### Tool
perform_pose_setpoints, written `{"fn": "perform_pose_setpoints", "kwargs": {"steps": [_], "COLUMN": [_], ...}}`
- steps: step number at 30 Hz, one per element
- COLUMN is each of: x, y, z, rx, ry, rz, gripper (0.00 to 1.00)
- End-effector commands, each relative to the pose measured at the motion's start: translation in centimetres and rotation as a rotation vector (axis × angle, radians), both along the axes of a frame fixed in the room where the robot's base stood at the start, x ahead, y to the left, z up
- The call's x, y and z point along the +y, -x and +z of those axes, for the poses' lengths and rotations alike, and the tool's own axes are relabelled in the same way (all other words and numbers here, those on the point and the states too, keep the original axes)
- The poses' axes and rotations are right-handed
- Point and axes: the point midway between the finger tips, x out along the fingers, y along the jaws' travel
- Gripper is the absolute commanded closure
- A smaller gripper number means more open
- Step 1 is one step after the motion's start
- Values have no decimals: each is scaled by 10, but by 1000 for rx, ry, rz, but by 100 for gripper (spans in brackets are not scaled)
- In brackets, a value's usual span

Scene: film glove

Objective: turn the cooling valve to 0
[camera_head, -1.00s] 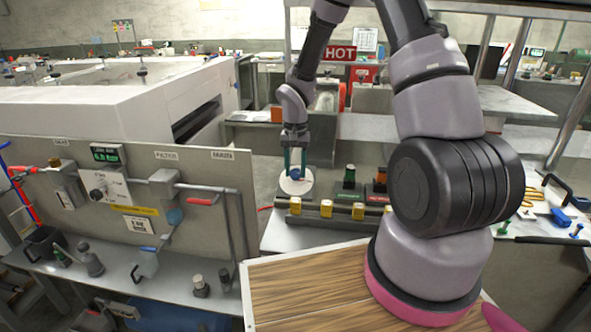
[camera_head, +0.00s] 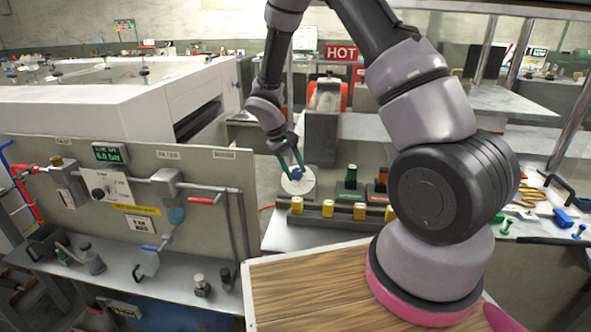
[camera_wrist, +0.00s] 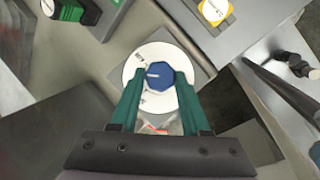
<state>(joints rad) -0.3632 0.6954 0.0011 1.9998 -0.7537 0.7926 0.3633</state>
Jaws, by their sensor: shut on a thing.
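The cooling valve is a blue faceted knob (camera_wrist: 160,76) on a round white dial (camera_wrist: 143,58) with dark marks. A white pointer line on the knob points left in the wrist view. The marks on the dial are too small to read. My gripper (camera_wrist: 158,84) has its two green fingers on either side of the knob and is shut on it. In the head view, my gripper (camera_head: 291,166) reaches down to the knob (camera_head: 298,173) on the dial (camera_head: 299,187), with the fingers leaning. Part of the dial is hidden behind the fingers.
A block row with yellow-topped pieces (camera_head: 327,208) stands just in front of the dial. A green button (camera_head: 350,176) and a red one are to its right. Tools lie at far right.

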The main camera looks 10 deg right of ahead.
Motion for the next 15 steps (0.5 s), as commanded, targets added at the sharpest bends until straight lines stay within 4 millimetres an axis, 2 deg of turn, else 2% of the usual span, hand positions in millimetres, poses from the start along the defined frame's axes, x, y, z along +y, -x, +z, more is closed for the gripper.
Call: {"fn": "perform_pose_setpoints", "kwargs": {"steps": [15], "x": [5], "y": [2], "z": [-2], "rx": [92], "ry": [225], "rz": [423], "gripper": [100]}}
